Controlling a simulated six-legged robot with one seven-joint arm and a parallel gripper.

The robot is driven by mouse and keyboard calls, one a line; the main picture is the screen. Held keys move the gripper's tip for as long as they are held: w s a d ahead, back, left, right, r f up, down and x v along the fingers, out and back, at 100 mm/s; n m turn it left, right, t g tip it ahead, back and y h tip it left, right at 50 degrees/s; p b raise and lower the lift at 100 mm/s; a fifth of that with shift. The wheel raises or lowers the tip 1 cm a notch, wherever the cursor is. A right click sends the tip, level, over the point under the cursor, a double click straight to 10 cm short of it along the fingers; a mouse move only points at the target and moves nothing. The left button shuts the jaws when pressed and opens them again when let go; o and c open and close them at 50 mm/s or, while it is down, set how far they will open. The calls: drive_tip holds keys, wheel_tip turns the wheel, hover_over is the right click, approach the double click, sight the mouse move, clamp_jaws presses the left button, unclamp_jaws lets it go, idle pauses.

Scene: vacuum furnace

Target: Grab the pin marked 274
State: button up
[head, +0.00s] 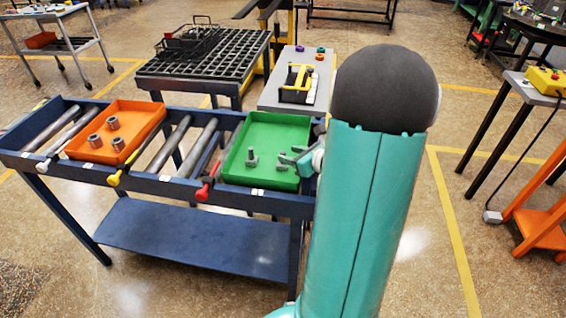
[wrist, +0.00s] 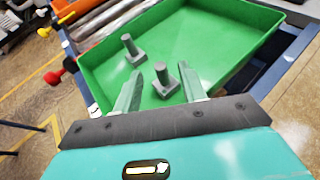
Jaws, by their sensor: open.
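Two grey pins with square bases stand upright in the green tray (head: 285,127). In the wrist view, the near pin (wrist: 163,82) shows between my open fingers, and the other pin (wrist: 132,50) stands farther back to the left. In the head view, one pin (head: 251,157) is clear, left of my gripper (head: 289,157); the other is mostly hidden near the fingers. My gripper (wrist: 161,80) is open and empty, low over the tray. Whether the near pin is fully between the fingers in depth I cannot tell. No number is readable on either pin.
An orange tray (head: 146,112) with several grey cylindrical parts sits left on the same blue roller table (head: 200,187). Red and yellow handles (head: 203,192) stick out at its front edge. A black grid-topped table (head: 155,83) and a grey bench (head: 268,101) stand behind.

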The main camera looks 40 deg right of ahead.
drive_tip(key=x, duration=0.2)
drive_tip(key=shift+w+f, duration=0.1)
drive_tip(key=shift+w, duration=0.2)
clamp_jaws()
